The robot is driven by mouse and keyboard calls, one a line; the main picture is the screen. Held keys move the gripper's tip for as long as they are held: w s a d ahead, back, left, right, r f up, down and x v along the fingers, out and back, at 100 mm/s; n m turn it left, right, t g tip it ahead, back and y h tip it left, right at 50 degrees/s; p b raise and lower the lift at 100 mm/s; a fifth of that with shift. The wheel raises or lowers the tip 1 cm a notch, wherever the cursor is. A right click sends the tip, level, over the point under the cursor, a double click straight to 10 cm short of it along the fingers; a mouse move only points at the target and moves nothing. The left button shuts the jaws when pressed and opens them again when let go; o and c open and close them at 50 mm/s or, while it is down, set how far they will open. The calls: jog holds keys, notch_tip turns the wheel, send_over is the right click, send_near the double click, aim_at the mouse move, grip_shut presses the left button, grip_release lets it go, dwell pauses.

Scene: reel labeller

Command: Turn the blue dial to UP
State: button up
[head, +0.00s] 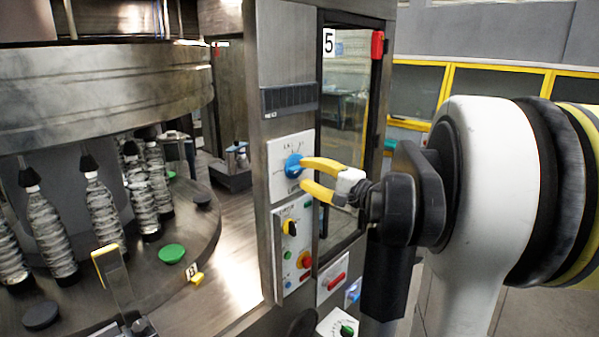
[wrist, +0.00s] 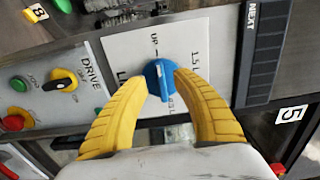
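The blue dial (head: 293,166) sits on a white plate (head: 279,185) on the machine's upright panel. In the wrist view the dial (wrist: 160,78) has a light line across its face, running roughly between the UP mark and the opposite mark. I cannot tell for sure which end is the pointer. My gripper (head: 303,172) points at the dial with its yellow fingers apart. In the wrist view the fingertips (wrist: 161,76) lie one on each side of the dial, very close to it. I cannot tell whether they touch it.
Below is a DRIVE plate with a yellow-black switch (head: 289,228), a red knob (head: 304,260) and green buttons. A red handle (head: 334,282) is lower right. A glazed door (head: 345,130) stands beside the panel. A round table with several bottles (head: 105,210) is at left.

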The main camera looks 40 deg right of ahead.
jog(key=s, duration=0.9)
jog(key=shift+d, duration=0.3)
jog(key=w+a+f+n+g+y+b, duration=0.1)
jog(key=a+f+n+g+b, duration=0.25)
jog(key=a+f, duration=0.65)
jog(key=w+a+f+n+g+y+b, duration=0.25)
jog(key=a+f+g+b, duration=0.2)
jog(key=a+f, duration=0.6)
jog(key=s+a+f+n+g+h+b, duration=0.2)
jog(key=s+a+f+n+h+b, duration=0.2)
jog(key=s+a+f+n+b, duration=0.5)
jog(key=s+a+f+n, duration=0.2)
jog(key=a+f, duration=0.2)
jog(key=shift+s+a+f+g+h, duration=0.15)
jog(key=shift+a+g+h, duration=0.1)
jog(key=shift+g+h, duration=0.15)
